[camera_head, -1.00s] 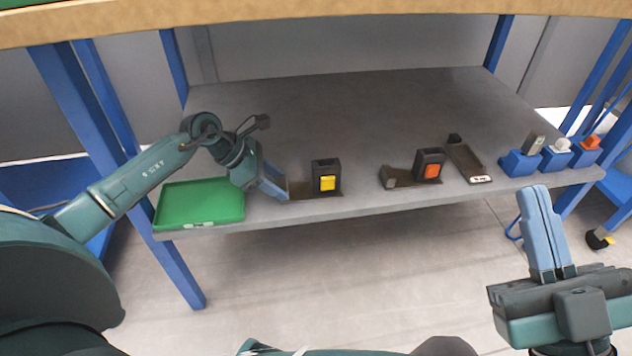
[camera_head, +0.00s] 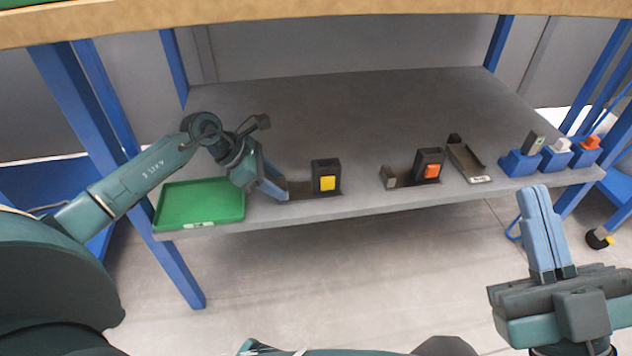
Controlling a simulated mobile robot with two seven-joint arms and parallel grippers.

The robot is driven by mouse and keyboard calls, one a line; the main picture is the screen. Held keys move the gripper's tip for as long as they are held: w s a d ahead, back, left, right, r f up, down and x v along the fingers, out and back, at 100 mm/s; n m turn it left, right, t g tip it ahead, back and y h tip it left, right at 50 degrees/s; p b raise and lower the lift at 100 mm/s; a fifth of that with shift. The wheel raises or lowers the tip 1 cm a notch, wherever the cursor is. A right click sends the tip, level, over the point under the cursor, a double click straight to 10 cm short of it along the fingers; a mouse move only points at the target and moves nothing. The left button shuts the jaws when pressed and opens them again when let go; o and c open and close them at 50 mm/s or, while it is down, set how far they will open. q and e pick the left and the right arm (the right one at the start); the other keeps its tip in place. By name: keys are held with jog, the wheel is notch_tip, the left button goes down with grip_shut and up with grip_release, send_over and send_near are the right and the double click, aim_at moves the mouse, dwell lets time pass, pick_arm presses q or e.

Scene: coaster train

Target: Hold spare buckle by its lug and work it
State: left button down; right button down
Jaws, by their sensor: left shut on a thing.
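A dark buckle with a yellow button (camera_head: 327,183) stands near the front edge of the shelf, on a flat dark base. My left gripper (camera_head: 277,188) is at the left end of this base, shut on what looks like its lug; the fingers hide most of the lug. A second dark buckle with an orange button (camera_head: 432,170) stands further right, with a small upright lug (camera_head: 388,177) at its left end. Which buckle is the spare cannot be read. My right gripper (camera_head: 540,232) is in front of the shelf, its blue fingers together and empty.
A green tray (camera_head: 200,222) lies left of my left gripper. A narrow dark holder (camera_head: 465,158) with a pale label is right of the orange-button buckle. Several blue blocks (camera_head: 519,164) with inserts stand at the right end. The shelf's back (camera_head: 330,110) is clear; a tabletop (camera_head: 330,8) overhangs it.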

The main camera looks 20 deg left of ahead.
aim_at(328, 183)
jog(key=shift+w, duration=0.1)
dwell(0.6)
jog(key=w+a+f+g+h, duration=0.2)
jog(key=w+a+f+g, duration=0.25)
jog(key=f, duration=0.25)
jog(key=w+a+f+n+g+h, duration=0.1)
jog(key=w+a+f+g, duration=0.25)
jog(key=f+g, duration=0.25)
jog(key=w+a+f+g+h, duration=0.25)
jog(key=a+f+g, duration=0.2)
jog(key=f, duration=0.25)
jog(key=a+f+m+y, duration=0.1)
jog(key=a+f+y, duration=0.1)
jog(key=a+f, duration=0.3)
jog(key=a, duration=0.2)
jog(key=shift+s+a+g, duration=0.3)
jog(key=shift+g, duration=0.1)
jog(key=shift+y, duration=0.25)
jog(key=shift+w+a, duration=0.75)
jog(key=shift+w, duration=0.5)
jog(key=shift+w+a, duration=0.75)
jog(key=shift+w, duration=0.55)
jog(key=shift+w+a, duration=0.75)
jog(key=shift+w, duration=0.5)
jog(key=shift+w+a, duration=0.1)
